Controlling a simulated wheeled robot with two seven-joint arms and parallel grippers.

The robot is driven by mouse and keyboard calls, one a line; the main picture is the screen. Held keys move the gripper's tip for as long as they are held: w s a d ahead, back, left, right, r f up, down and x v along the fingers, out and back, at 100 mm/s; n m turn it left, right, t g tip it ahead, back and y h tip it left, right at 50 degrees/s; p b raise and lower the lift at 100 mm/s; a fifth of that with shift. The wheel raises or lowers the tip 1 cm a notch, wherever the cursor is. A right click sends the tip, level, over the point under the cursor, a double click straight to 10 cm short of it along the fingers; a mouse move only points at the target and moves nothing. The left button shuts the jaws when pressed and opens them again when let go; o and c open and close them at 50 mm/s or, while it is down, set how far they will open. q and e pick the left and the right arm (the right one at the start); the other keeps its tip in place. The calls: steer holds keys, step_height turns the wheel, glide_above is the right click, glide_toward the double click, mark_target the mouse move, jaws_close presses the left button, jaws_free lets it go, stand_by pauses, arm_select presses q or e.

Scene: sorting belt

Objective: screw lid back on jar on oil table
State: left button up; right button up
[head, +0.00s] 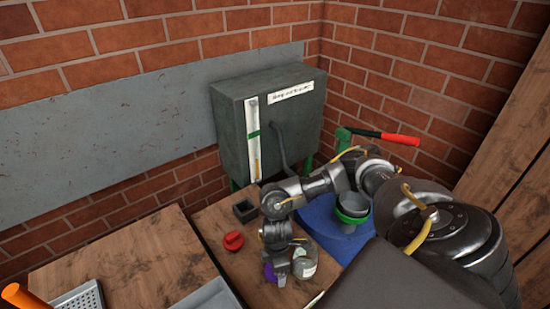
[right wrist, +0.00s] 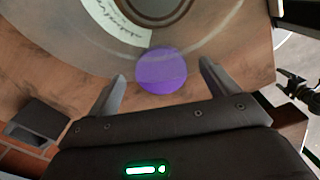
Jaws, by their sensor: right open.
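A clear glass jar with a pale label (head: 304,264) stands on the wooden oil table, right of my right gripper. It looms large at the top of the right wrist view (right wrist: 95,42), partly cut off. A round purple piece, apparently the lid (head: 269,272), is at the gripper's fingertips. In the right wrist view the purple piece (right wrist: 161,71) lies between the two spread fingers, with gaps on both sides. My right gripper (right wrist: 163,78) is open and points down at the table; in the head view the gripper (head: 280,274) partly covers the purple piece. My left gripper is not in view.
A red knob-like piece (head: 233,240) and a small dark box (head: 244,210) sit left of the gripper. A grey tank (head: 235,125) stands behind. A green-rimmed grey container (head: 353,205) is on a blue surface (head: 322,222). A grey tray (head: 212,298) is at front.

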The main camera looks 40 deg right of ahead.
steer(key=shift+f, duration=0.5)
steer(key=c, duration=1.1)
